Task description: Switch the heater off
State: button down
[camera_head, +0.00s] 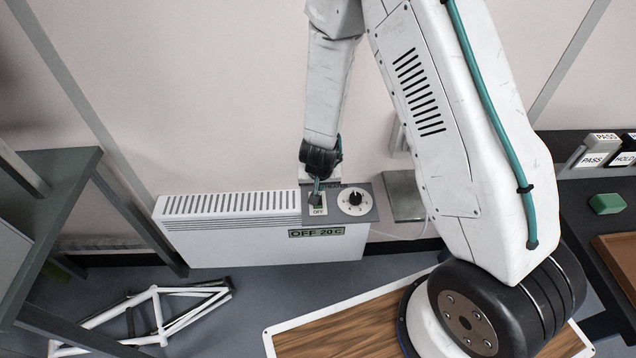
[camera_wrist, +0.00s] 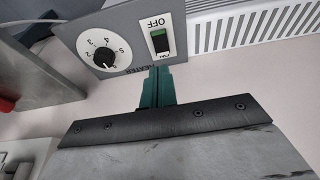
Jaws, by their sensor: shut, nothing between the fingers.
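The white heater (camera_head: 235,245) is fixed low on the wall, with a grey control panel (camera_head: 370,212) at its right end. The display (camera_head: 317,232) on its front reads "OFF 20 C". The panel carries a rocker switch (camera_wrist: 160,42), green and black on a white plate, with an OFF label beside it. A black dial (camera_wrist: 103,55) with numbers sits next to the switch and also shows in the head view (camera_head: 355,199). My gripper (camera_wrist: 158,72) is shut and empty. Its green fingertips are at the panel's edge, close to the switch; contact cannot be told.
A white bicycle frame (camera_head: 160,313) lies on the floor at left, near a dark shelf (camera_head: 50,190). A dark bench (camera_head: 590,215) at right holds a green block (camera_head: 607,203) and PASS and HOLD signs. A wood-topped board (camera_head: 340,325) is in front.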

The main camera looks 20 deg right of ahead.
jog(key=shift+s+v, duration=0.2)
jog(key=shift+v, duration=0.8)
jog(key=shift+s+v, duration=0.2)
jog(key=shift+v, duration=0.85)
jog(key=shift+a+f, duration=0.1)
jog(key=shift+f, duration=0.05)
